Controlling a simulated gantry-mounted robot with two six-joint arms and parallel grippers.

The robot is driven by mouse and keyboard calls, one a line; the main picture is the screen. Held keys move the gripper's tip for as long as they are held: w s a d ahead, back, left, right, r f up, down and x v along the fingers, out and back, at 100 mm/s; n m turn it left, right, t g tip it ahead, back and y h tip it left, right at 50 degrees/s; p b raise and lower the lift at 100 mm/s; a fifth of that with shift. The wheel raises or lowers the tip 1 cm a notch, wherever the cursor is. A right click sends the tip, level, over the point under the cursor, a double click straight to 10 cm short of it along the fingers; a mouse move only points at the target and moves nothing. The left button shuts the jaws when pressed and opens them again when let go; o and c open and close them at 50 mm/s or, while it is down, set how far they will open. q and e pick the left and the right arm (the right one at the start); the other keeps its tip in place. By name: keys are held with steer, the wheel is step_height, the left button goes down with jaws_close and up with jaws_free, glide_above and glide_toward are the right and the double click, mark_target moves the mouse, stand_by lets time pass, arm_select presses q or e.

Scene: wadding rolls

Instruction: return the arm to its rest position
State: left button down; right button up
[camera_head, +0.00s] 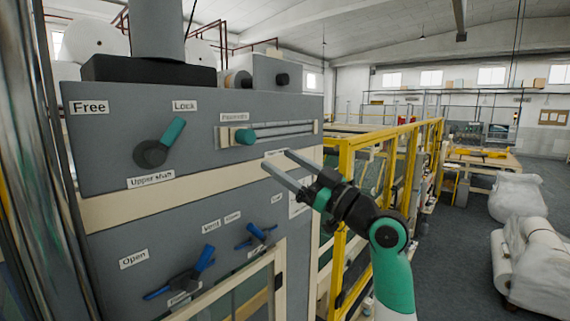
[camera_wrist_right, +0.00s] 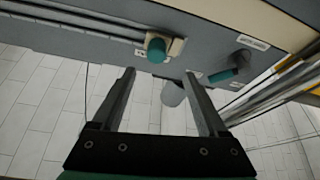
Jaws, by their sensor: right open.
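My right gripper (camera_head: 276,166) is open and empty in front of the grey machine panel (camera_head: 215,190). Its two long fingers point left toward the panel, below the teal slider knob (camera_head: 245,137). In the right wrist view the open fingers (camera_wrist_right: 162,85) have nothing between them; the teal knob (camera_wrist_right: 156,47) shows past their tips. A teal-handled lever (camera_head: 162,142) on the panel sits between the labels Free and Lock, tilted toward Lock; it also shows in the wrist view (camera_wrist_right: 230,68). My left gripper is not in view.
Blue-handled levers (camera_head: 190,272) sit low on the panel. A yellow guard frame (camera_head: 390,150) stands close behind and beside my right arm. Wrapped white rolls (camera_head: 530,260) lie on the floor at the right. Open grey floor (camera_head: 455,260) lies between the frame and the rolls.

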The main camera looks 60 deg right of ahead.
stand_by(0.3)
steer(key=w+a+r+n+y+p, duration=0.15)
steer(key=a+y, duration=0.25)
steer(key=a, duration=0.8)
steer(key=w+a+r+n+y+p, duration=0.1)
steer(key=a+n+y+p, duration=0.2)
steer(key=a, duration=0.8)
steer(key=s+a+r+t+y, duration=0.1)
steer(key=s+a+r+t, duration=0.15)
steer(key=s+a, duration=0.5)
steer(key=s+d+r+m+t+h, duration=0.2)
steer(key=s+d+r+m+h, duration=0.1)
steer(key=s+m+h, duration=0.2)
steer(key=shift+s+d+r+m+h, duration=0.25)
steer(key=shift+s+d+m+h, duration=0.05)
steer(key=shift+d+m, duration=0.15)
steer(key=shift+a+t, duration=0.1)
steer(key=shift+t, duration=0.15)
